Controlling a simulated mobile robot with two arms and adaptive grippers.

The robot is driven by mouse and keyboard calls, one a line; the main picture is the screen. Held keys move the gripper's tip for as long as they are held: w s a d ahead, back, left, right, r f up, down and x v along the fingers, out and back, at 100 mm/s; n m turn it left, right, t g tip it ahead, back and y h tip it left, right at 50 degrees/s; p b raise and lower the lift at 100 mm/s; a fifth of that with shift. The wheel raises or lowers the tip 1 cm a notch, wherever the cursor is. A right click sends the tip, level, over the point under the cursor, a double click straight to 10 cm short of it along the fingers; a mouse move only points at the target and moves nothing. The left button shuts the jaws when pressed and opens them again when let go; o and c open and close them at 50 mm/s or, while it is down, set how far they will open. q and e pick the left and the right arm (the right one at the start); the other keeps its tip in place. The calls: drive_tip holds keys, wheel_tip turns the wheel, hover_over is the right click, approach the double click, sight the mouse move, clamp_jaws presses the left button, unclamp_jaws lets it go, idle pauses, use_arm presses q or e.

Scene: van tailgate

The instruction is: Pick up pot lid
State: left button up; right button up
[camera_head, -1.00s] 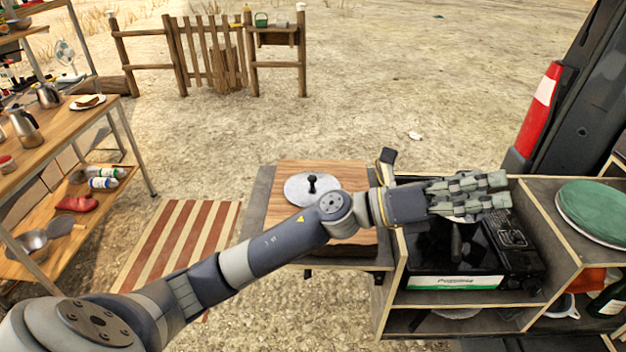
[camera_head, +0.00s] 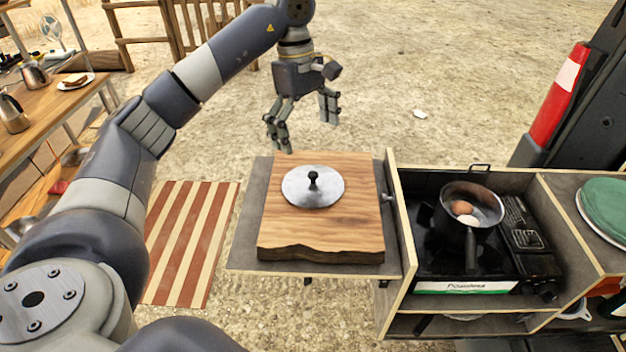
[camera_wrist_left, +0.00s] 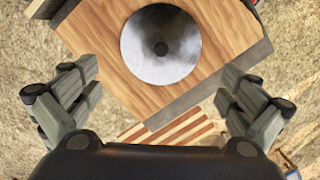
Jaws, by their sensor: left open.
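The pot lid (camera_head: 322,192) is a round, shiny metal disc with a black knob (camera_head: 313,178) at its centre. It lies flat on a wooden cutting board (camera_head: 320,235). My left gripper (camera_head: 302,135) is open and empty, pointing down above and beyond the lid's far side in the head view. In the left wrist view the lid (camera_wrist_left: 180,60) and its knob show ahead, between and beyond the open fingers (camera_wrist_left: 160,105), not touching them. My right gripper is not in view.
A dark pot (camera_head: 453,215) with eggs inside stands on the black camping stove (camera_head: 425,265) to the right. The shelf wall (camera_head: 401,240) separates board and stove. A striped mat (camera_head: 190,240) lies on the ground at left. A wooden table (camera_head: 40,125) stands further left.

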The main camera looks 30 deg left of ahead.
use_arm(q)
hover_over(312, 174)
drive_tip(key=a, duration=0.1)
drive_tip(key=f, duration=0.4)
drive_tip(key=shift+w+f+p, duration=0.25)
drive_tip(key=shift+w+p, duration=0.05)
drive_tip(key=shift+p, duration=0.05)
drive_tip(key=shift+s+d+f+p, duration=0.1)
drive_tip(key=shift+f+p, duration=0.35)
drive_tip(key=shift+f, duration=0.15)
drive_tip(key=f, duration=0.1)
drive_tip(key=f+p, duration=0.1)
drive_tip(key=f, duration=0.1)
drive_tip(key=shift+d+f, duration=0.2)
drive_tip(key=shift+d, duration=0.1)
drive_tip(key=shift+f, duration=0.4)
drive_tip(key=shift+c, duration=0.2)
drive_tip(key=c, duration=1.4)
drive_tip(key=shift+s+d, duration=0.1)
drive_tip(key=shift+s, duration=0.05)
drive_tip(key=c, duration=0.9)
clamp_jaws()
